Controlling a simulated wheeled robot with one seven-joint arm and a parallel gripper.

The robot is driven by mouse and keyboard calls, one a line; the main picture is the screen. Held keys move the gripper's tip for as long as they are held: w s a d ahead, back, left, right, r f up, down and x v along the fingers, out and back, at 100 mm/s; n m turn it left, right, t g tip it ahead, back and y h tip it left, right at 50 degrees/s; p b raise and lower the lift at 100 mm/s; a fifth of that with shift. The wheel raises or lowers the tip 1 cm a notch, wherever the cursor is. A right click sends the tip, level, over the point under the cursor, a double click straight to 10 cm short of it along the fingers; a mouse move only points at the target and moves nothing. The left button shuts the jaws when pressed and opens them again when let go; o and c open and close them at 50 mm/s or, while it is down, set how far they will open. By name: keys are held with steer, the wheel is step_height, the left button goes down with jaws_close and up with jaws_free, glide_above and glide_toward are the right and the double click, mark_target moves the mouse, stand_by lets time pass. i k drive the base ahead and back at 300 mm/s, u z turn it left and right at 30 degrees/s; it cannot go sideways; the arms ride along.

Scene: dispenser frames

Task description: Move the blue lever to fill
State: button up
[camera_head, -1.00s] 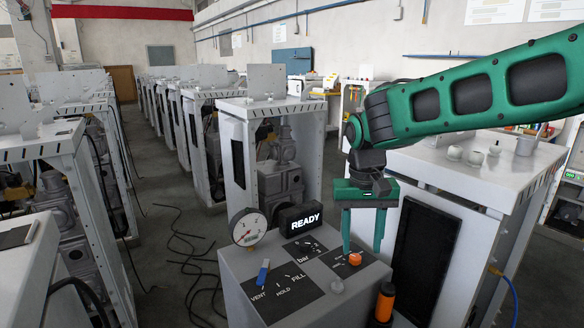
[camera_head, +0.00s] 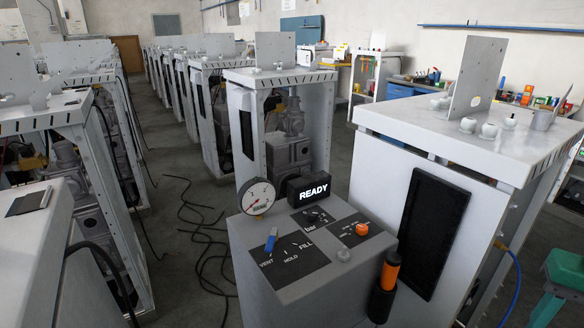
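The blue lever (camera_head: 271,240) stands at the left of a black panel (camera_head: 290,268) on top of a grey console. The panel is marked VENT, HOLD and FILL from left to right. The lever is at the VENT side, away from the FILL mark. Nothing touches the lever.
The console (camera_head: 255,275) also carries a round gauge (camera_head: 257,196), a black READY display (camera_head: 308,188), an orange knob (camera_head: 362,229) and a small grey knob. An orange-and-black handle (camera_head: 387,275) stands at its right side. A tall white cabinet (camera_head: 390,190) stands behind right.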

mark_target(274, 237)
steer(key=k, duration=1.3)
steer(key=z, duration=0.3)
steer(key=i, duration=1.55)
steer(key=u, duration=0.6)
steer(key=i, duration=0.35)
steer(key=u, duration=0.3)
